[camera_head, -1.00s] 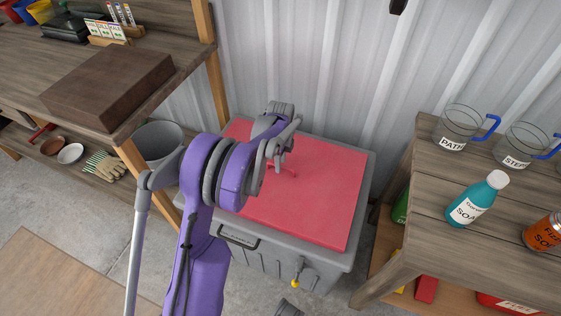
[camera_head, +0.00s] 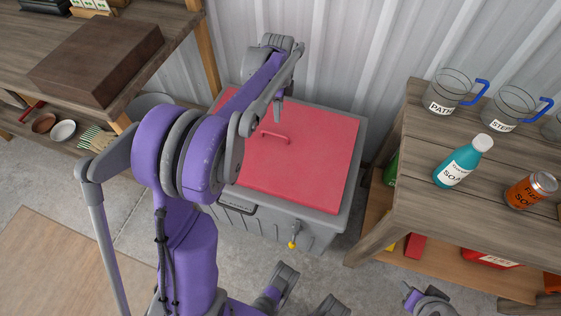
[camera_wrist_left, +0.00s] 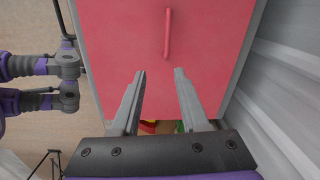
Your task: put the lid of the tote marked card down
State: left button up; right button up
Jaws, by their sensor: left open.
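A grey tote (camera_head: 310,232) with a flat red lid (camera_head: 320,155) stands on the floor against the metal wall. The lid lies across the tote top, its right and front edges along the rim; my arm hides its left part. A red bar handle (camera_head: 274,137) stands on the lid. It also shows in the left wrist view (camera_wrist_left: 167,34). My left gripper (camera_head: 279,112) is open and empty, apart from the handle and beyond it in the head view. Its parted fingers (camera_wrist_left: 159,72) point toward the lid in the wrist view. I cannot read a tote label.
A wooden bench (camera_head: 440,195) with mugs and bottles stands close on the right. A workbench (camera_head: 130,100) with a brown box (camera_head: 97,62) is at the left. Small coloured things (camera_wrist_left: 150,127) show between the finger bases, too hidden to identify. Floor is free in front.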

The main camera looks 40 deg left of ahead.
pick_arm(q)
jog(key=s+d+r+n+t, duration=0.1)
jog(key=s+d+r+n, duration=0.15)
jog(key=s+d, duration=0.35)
jog(key=s+d+r+n+t, duration=0.1)
jog(key=s+d+n, duration=0.3)
jog(key=s+d, duration=0.15)
jog(key=s+d+f+n+t, duration=0.1)
jog(key=s+d+f+n, duration=0.1)
jog(key=s, duration=0.4)
jog(key=s+d+f+n+t, duration=0.1)
jog(key=s+d+f+n, duration=0.1)
jog(key=s+d+n, duration=0.2)
jog(key=shift+s+d, duration=0.9)
jog(key=shift+s, duration=0.2)
jog(key=shift+n, duration=0.25)
